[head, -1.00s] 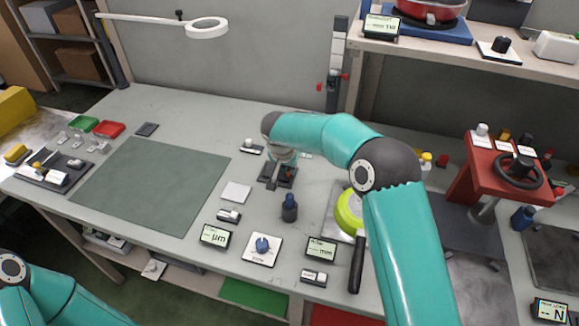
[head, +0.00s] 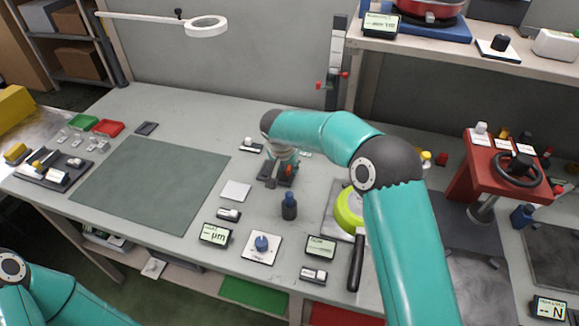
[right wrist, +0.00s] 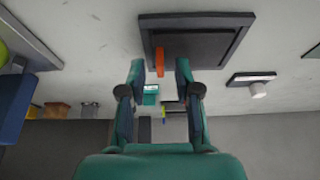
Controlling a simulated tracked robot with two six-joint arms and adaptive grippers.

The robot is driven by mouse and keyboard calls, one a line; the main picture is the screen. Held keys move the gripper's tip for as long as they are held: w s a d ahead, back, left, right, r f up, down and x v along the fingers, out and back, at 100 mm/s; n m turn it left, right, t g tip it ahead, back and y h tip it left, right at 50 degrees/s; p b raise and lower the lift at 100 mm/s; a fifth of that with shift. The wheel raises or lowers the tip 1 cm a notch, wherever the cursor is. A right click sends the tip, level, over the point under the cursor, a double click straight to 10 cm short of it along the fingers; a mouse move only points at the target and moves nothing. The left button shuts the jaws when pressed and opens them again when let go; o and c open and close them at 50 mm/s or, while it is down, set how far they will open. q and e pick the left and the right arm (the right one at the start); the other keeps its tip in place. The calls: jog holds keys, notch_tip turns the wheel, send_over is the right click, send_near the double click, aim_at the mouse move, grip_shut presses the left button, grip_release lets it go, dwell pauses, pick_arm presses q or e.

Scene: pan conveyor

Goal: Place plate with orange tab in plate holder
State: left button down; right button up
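An orange tab (head: 289,169) shows at my right gripper (head: 284,166) in the head view. In the right wrist view the orange tab (right wrist: 159,62) stands at a dark square piece with a raised rim (right wrist: 246,20). I cannot tell whether this piece is the plate holder, or where the plate ends. My right gripper (right wrist: 160,72) is open, its fingers apart on either side of the tab, which lies nearer the left finger. In the head view the dark piece (head: 271,183) is partly hidden by the gripper. My left gripper is out of view; only its arm shows.
A light square pad (head: 235,191) and a small block (head: 229,214) lie to the left. The large green mat (head: 150,185) is clear.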

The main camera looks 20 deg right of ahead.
jog(key=b+v, duration=0.1)
jog(key=v, duration=1)
jog(key=shift+r, duration=0.2)
jog(key=shift+s+a, duration=0.1)
